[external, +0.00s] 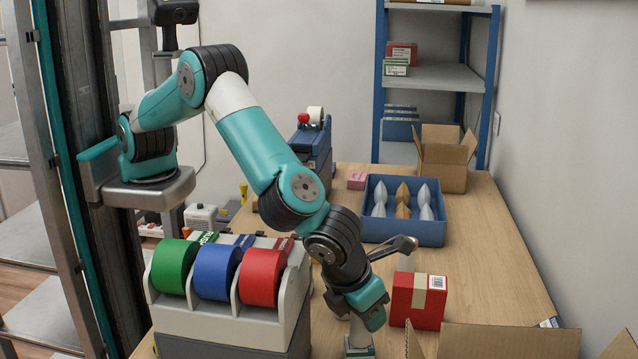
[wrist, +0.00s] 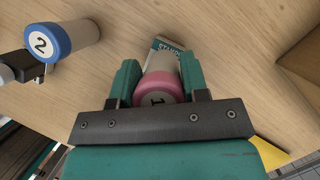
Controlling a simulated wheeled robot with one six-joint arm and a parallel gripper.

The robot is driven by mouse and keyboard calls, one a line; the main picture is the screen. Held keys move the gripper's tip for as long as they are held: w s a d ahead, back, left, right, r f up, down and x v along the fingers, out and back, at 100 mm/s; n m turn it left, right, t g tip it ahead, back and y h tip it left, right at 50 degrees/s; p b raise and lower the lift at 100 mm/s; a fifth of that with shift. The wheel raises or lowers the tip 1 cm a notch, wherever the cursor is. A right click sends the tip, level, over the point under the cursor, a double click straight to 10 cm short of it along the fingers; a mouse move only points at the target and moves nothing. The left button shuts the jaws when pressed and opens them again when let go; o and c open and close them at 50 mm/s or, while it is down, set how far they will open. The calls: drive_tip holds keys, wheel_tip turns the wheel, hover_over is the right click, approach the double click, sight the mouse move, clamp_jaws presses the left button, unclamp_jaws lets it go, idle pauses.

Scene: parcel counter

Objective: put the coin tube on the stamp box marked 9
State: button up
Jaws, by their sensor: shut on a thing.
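My gripper (external: 368,302) is low over the counter at the front right of the tape dispenser. In the wrist view my gripper (wrist: 158,82) is shut on a pale coin tube with a pink cap marked 1 (wrist: 157,97). The tube's pale lower body (external: 360,331) shows below my gripper. A small teal-and-white stamp box (external: 358,349) is directly beneath it, and its printed label shows in the wrist view (wrist: 164,44). Its number is hidden, and I cannot tell whether the tube touches it. Another pale tube with a blue cap marked 2 (wrist: 60,40) is to the left.
A dispenser with green, blue and red tape rolls (external: 240,277) stands left of my gripper. A red parcel (external: 418,301) is close on the right. A blue tray (external: 405,233) and open carton (external: 445,178) are farther back. Another carton (external: 510,341) is at front right.

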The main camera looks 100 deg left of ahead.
drive_tip(key=shift+f, duration=0.1)
drive_tip(key=o, duration=1.1)
drive_tip(key=b+v, duration=0.2)
drive_tip(key=v, duration=0.9)
drive_tip(key=s+a+r+n, duration=0.2)
drive_tip(key=a+r+n, duration=0.25)
drive_tip(key=a, duration=0.55)
drive_tip(key=s+a+r+n+g, duration=0.1)
drive_tip(key=s+a+r+n, duration=0.15)
drive_tip(key=a+n, duration=0.5)
drive_tip(key=s+a+r+n, duration=0.2)
drive_tip(key=a+r+n, duration=0.2)
drive_tip(key=a, duration=0.7)
drive_tip(key=s+a+n, duration=0.4)
drive_tip(key=s+n, duration=0.2)
drive_tip(key=s, duration=0.2)
drive_tip(key=s+a+n+g, duration=0.1)
drive_tip(key=s+a+n, duration=0.4)
drive_tip(key=s, duration=0.3)
drive_tip(key=s+a+f+n+g+y, duration=0.1)
drive_tip(key=s+a+n, duration=0.4)
drive_tip(key=s+n, duration=0.2)
drive_tip(key=shift+s+a, duration=0.25)
drive_tip(key=shift+s, duration=0.3)
